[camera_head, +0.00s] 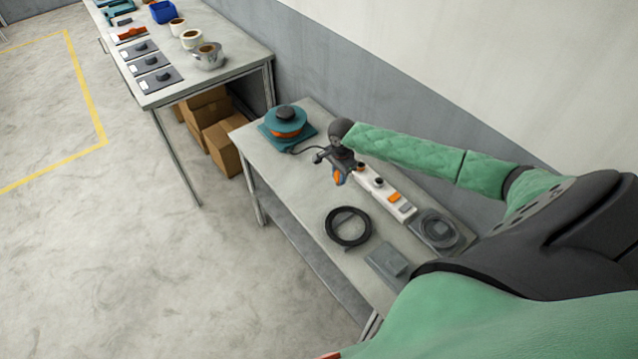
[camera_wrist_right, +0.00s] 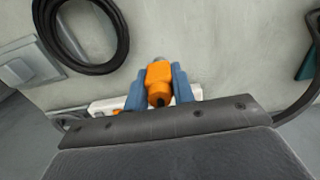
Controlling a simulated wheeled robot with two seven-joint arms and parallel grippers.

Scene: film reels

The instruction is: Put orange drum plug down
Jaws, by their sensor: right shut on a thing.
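My right gripper (camera_head: 337,172) is shut on the orange drum plug (camera_head: 338,179) and holds it above the table. In the right wrist view the orange plug (camera_wrist_right: 159,78) sits between the two blue fingers. A white power strip (camera_head: 372,184) lies beside and below the gripper, with dark round plugs and an orange part on it. Part of the strip (camera_wrist_right: 104,106) shows behind the fingers in the wrist view. The teal cable drum (camera_head: 287,123) with orange cable stands at the far end, and a dark cable runs from it toward the gripper. My left gripper is out of view.
A black cable coil (camera_head: 348,226), a grey cable coil (camera_head: 438,231) and a grey box (camera_head: 387,261) lie on the near part of the table (camera_head: 288,171). The table's left side is clear. Another bench (camera_head: 222,76) with film parts stands beyond.

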